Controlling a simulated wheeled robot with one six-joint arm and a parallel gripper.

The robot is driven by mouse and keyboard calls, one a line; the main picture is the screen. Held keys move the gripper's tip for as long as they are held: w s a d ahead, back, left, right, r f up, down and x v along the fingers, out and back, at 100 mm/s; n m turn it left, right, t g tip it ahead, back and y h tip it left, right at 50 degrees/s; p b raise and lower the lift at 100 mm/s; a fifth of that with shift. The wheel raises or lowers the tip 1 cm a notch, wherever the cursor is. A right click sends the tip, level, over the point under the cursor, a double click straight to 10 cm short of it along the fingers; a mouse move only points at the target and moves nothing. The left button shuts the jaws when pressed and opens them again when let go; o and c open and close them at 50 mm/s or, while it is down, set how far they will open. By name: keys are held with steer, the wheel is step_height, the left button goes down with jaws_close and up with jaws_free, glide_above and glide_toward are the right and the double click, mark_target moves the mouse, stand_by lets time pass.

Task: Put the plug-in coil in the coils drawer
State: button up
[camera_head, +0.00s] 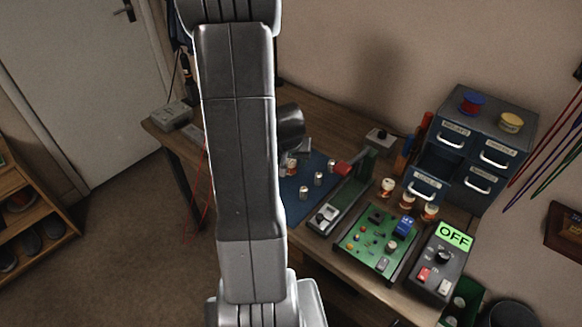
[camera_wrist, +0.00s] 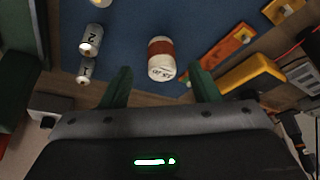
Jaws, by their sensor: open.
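A white cylinder with a brown band, which looks like the plug-in coil (camera_wrist: 161,59), lies on the blue mat in the wrist view, its printed end facing me. My gripper (camera_wrist: 162,82) is open, with its green fingers on either side of the near end of the coil and nothing held. In the head view the coil (camera_head: 291,168) shows small on the mat beside my arm, partly hidden. The blue drawer cabinet (camera_head: 487,127) stands at the back right. Its lower left drawer (camera_head: 425,184) is pulled out; its label is too small to read surely.
Two small numbered cylinders (camera_wrist: 87,55) stand left of the coil. A yellow-handled tool (camera_wrist: 250,72) lies right. Several banded jars (camera_head: 406,198) stand before the cabinet, near a green circuit board (camera_head: 375,240) and a box reading OFF (camera_head: 441,262). My arm hides part of the desk.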

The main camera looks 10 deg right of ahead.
mark_target(291, 162)
steer(key=x, duration=0.5)
steer(key=shift+w+r+b, duration=0.1)
steer(key=shift+w+b, duration=0.05)
steer(key=shift+b, duration=0.25)
steer(key=c, duration=1.2)
